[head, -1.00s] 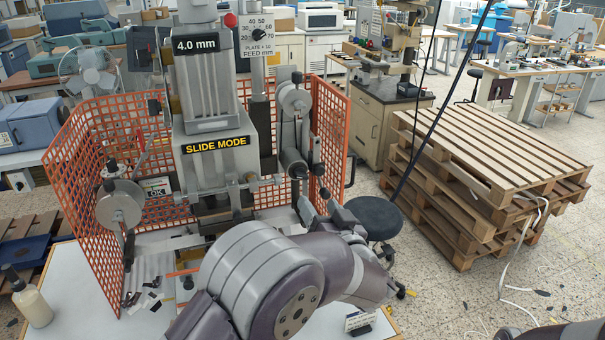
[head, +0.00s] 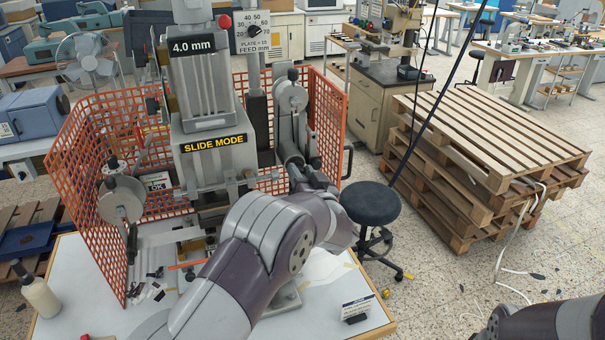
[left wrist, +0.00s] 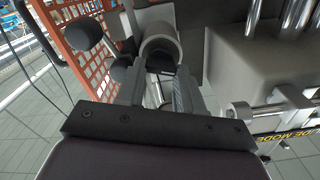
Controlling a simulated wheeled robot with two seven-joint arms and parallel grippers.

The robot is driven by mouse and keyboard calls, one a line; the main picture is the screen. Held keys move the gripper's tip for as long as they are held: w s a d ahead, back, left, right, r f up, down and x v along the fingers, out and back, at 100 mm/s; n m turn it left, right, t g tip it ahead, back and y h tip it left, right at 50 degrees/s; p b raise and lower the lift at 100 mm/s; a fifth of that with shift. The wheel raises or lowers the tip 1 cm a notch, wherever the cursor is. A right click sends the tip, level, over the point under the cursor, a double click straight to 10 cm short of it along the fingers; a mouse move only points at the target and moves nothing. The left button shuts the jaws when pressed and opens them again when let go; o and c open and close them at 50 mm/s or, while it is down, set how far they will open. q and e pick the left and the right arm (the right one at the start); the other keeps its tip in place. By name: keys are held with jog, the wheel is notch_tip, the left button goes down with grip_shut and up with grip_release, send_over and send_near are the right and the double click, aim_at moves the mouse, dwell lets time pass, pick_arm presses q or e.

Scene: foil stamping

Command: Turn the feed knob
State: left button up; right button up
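The stamping press (head: 212,150) stands in the middle of the head view. Its feed dial (head: 252,32), a white plate marked "FEED mm", is at the top, with a small dark knob at its centre. My left gripper (head: 312,180) is at the press's right side, below the dial and beside the roller parts, largely hidden by my arm. In the left wrist view its fingers (left wrist: 160,88) are apart, with a grey cylinder (left wrist: 160,42) just beyond them. I cannot tell whether they touch it. The feed dial does not show clearly there. My right gripper is out of view.
An orange mesh guard (head: 95,150) surrounds the press on both sides. The white table (head: 95,270) holds a bottle (head: 40,298) and a small sign (head: 357,307). A round stool (head: 370,203) and stacked pallets (head: 490,150) stand at right.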

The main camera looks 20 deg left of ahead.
pick_arm(q)
jog(key=shift+f, duration=0.1)
jog(key=shift+s+a+f+n+b, duration=0.1)
jog(key=shift+f+n+b, duration=0.05)
jog(key=shift+n+b, duration=3.5)
jog(key=shift+s+a+f+n+b, duration=0.1)
jog(key=shift+n+b, duration=3.15)
jog(key=shift+b, duration=0.8)
jog(key=o, duration=0.9)
jog(key=shift+o, duration=0.7)
jog(key=shift+r, duration=0.2)
